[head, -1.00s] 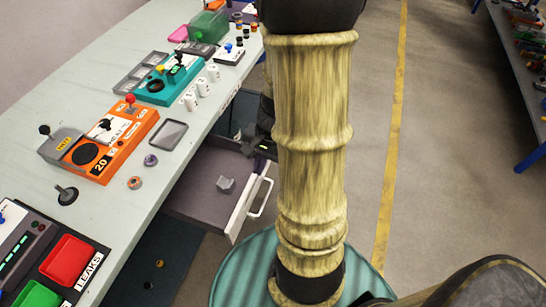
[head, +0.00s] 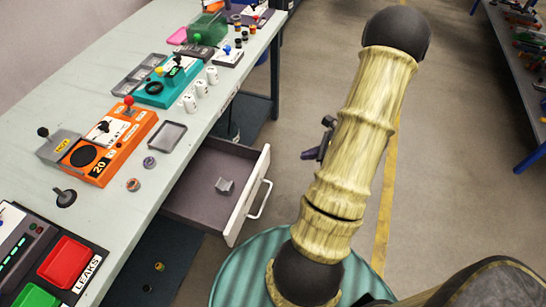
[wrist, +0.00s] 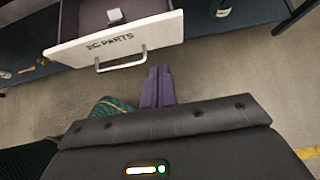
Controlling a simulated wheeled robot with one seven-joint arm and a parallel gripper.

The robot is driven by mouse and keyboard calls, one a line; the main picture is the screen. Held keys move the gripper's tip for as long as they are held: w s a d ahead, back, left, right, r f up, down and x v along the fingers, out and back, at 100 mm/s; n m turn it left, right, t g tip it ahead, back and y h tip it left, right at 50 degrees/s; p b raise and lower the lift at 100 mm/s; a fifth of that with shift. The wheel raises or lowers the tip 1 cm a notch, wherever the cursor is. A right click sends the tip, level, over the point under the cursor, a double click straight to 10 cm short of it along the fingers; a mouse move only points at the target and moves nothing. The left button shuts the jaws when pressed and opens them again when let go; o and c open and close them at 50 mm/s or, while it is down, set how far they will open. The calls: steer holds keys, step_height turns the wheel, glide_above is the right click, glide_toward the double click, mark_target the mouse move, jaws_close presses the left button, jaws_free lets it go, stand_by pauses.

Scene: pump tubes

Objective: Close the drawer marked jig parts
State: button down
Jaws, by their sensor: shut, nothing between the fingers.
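The drawer (head: 195,199) under the workbench stands open, with a grey block (head: 224,186) inside. Its white front (wrist: 115,39) carries lettering that ends in "PARTS" in the wrist view; the start is hard to read. A white bar handle (head: 260,199) is on the front, and the handle also shows in the wrist view (wrist: 121,64). My gripper (wrist: 158,72) is shut and empty, its purple fingers just right of the handle in the wrist view and apart from it in the head view. The gripper (head: 309,155) is partly hidden behind my arm in the head view.
The workbench (head: 120,215) runs along the left, with an orange unit (head: 110,145), a teal unit (head: 168,83) and red and green bins on top. The floor right of the drawer is clear up to a yellow line (head: 386,190).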

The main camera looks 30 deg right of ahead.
steer(key=b, duration=0.1)
glide_toward(265, 159)
step_height(265, 159, down, 3)
steer(key=shift+w+a+f, duration=0.2)
steer(key=shift+w+a, duration=0.35)
steer(key=shift+w, duration=0.05)
steer(key=shift+w+a+f, duration=0.25)
steer(key=shift+w+a, duration=0.3)
steer(key=shift+w, duration=0.05)
steer(key=shift+w+a, duration=0.3)
steer(key=shift+w, duration=0.15)
steer(key=shift+w, duration=0.15)
